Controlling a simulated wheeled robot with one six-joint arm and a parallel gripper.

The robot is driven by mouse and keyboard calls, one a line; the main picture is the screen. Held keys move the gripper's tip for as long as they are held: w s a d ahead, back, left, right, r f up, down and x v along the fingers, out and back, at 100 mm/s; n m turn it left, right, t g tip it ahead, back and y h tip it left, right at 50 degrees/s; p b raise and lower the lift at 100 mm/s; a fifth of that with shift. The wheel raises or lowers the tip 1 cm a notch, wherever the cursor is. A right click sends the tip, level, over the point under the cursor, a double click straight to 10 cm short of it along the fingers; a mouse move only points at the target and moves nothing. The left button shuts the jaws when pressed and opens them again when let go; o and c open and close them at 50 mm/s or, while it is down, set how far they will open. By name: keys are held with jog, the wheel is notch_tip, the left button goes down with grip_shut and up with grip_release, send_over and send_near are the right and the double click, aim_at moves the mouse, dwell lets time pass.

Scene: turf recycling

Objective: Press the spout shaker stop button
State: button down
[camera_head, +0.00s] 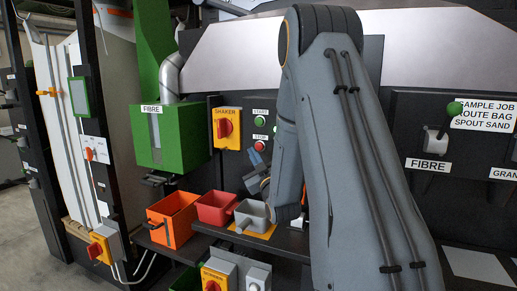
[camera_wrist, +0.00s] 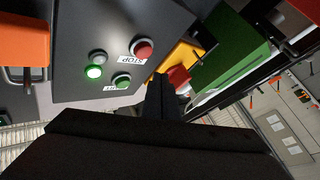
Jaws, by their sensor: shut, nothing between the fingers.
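The red stop button (camera_head: 260,146) is on the dark panel under a STOP label, below the green start button (camera_head: 260,121). In the wrist view the red button (camera_wrist: 143,48) sits beside its STOP label, with the green button (camera_wrist: 122,80) near it. My gripper (camera_head: 254,157) is just below the red button in the head view. In the wrist view my gripper (camera_wrist: 160,82) is shut and empty, its tip close to the STOP label. The red button is not visibly covered; I cannot tell the exact gap to the panel.
A yellow SHAKER switch (camera_head: 227,128) with a red knob is left of the buttons. A green lamp (camera_wrist: 94,71) glows on the panel. A green FIBRE box (camera_head: 172,137) stands left; orange (camera_head: 172,218), red (camera_head: 216,208) and grey (camera_head: 252,214) bins sit below.

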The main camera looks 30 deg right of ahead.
jog(key=shift+s+a, duration=0.75)
jog(key=shift+a, duration=0.15)
jog(key=s+a+f+m+g+y, duration=0.1)
jog(key=s+a+f+g, duration=0.2)
jog(key=a+f+g, duration=0.3)
jog(key=s+a+f+m+g+y, duration=0.1)
jog(key=s+a+f+g, duration=0.35)
jog(key=f, duration=0.25)
jog(key=s+a+f+g, duration=0.2)
jog(key=s+a+g, duration=0.1)
jog(key=s, duration=0.4)
jog(key=s+a+f+m+g+y, duration=0.1)
jog(key=s+a+f+g, duration=0.1)
jog(key=s, duration=0.6)
jog(key=s+a+f+g, duration=0.2)
jog(key=s+a+g, duration=0.1)
jog(key=s, duration=0.5)
jog(key=shift+a+m+g, duration=0.4)
jog(key=shift+g, duration=0.25)
